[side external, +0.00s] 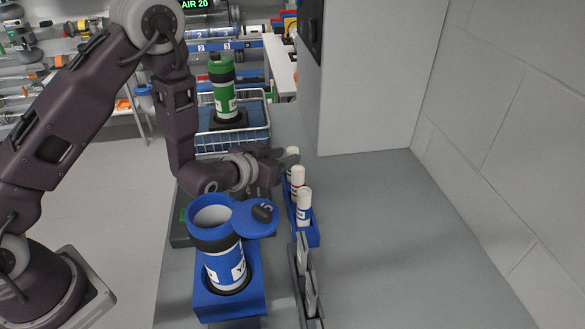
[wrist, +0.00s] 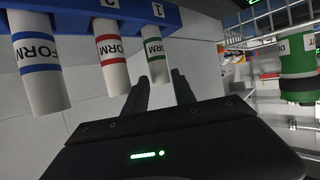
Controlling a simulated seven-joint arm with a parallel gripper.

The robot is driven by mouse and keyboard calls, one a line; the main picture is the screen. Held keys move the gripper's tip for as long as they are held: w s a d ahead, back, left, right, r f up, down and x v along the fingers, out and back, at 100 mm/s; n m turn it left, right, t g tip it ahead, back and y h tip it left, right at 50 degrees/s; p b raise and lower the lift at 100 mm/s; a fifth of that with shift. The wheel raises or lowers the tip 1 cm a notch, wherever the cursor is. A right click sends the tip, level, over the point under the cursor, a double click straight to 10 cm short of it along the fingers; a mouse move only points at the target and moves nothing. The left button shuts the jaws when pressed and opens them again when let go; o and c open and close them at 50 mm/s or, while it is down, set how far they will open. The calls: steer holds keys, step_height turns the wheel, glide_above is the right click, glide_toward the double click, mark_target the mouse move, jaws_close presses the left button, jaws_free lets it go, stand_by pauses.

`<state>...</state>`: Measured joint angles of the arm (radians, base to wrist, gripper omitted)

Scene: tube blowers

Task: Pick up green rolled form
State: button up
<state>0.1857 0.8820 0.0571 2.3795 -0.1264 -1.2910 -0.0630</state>
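The green rolled form (wrist: 153,55) is a white roll with a green band, standing in the slot marked 1 of a blue rack (wrist: 110,10). The wrist view shows it upside down. In the side view its white top (side external: 292,152) shows at the rack's far end, its lower part hidden by my gripper (side external: 281,160). In the wrist view my gripper (wrist: 162,92) is open and empty. Its two fingers are apart and point toward the green form's free end, which shows roughly between the tips. I cannot tell whether they touch.
A red-banded form (wrist: 110,45) stands beside the green one, then a blue-banded form (wrist: 38,65). A blue-lidded canister (side external: 223,262) stands open near the front. A green canister (side external: 222,90) stands by a wire basket (side external: 235,140). The right counter (side external: 400,230) is clear.

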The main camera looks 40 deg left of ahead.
mark_target(289, 154)
steer(key=x, duration=0.4)
jaws_close()
steer(key=shift+r, duration=0.15)
